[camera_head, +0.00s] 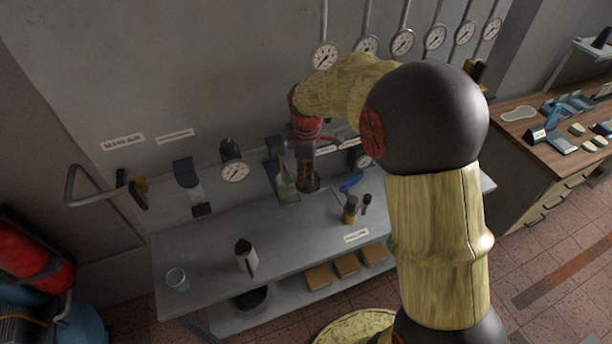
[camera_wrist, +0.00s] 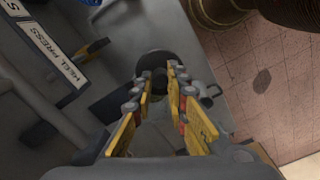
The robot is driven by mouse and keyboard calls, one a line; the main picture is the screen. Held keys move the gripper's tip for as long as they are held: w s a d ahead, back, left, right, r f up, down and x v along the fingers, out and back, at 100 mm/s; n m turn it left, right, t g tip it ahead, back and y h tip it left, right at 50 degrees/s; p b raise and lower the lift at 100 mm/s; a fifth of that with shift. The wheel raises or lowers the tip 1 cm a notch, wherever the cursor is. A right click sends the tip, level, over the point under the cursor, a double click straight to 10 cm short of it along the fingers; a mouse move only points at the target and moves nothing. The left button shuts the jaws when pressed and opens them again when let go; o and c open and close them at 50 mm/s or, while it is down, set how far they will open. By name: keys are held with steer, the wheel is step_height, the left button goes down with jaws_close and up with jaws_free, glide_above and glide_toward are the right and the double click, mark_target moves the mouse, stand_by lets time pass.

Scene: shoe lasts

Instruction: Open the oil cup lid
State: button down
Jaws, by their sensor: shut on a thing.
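My gripper (camera_head: 306,160) reaches down to the back of the grey bench, at the wall. In the wrist view its yellow fingers (camera_wrist: 164,84) are close together, shut on a small dark round part, which looks like the oil cup lid (camera_wrist: 157,63). The fingers cover some of it, so its tilt and hinge are hard to tell. In the head view a dark cup-like body (camera_head: 309,184) stands directly below my gripper, and my fingers hide its top. Whether the lid is raised cannot be told.
A glass-fronted fixture (camera_head: 285,184) stands close left of my gripper. A blue-handled tool (camera_head: 351,181) and a brush pot (camera_head: 350,212) are to the right. A metal jug (camera_head: 245,255) and a glass (camera_head: 176,279) stand front left. The bench middle (camera_head: 290,237) is clear.

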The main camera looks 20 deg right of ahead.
mark_target(306, 179)
steer(key=c, duration=1.8)
jaws_free()
steer(key=shift+o, duration=0.4)
steer(key=shift+r, duration=0.1)
step_height(306, 179, up, 12)
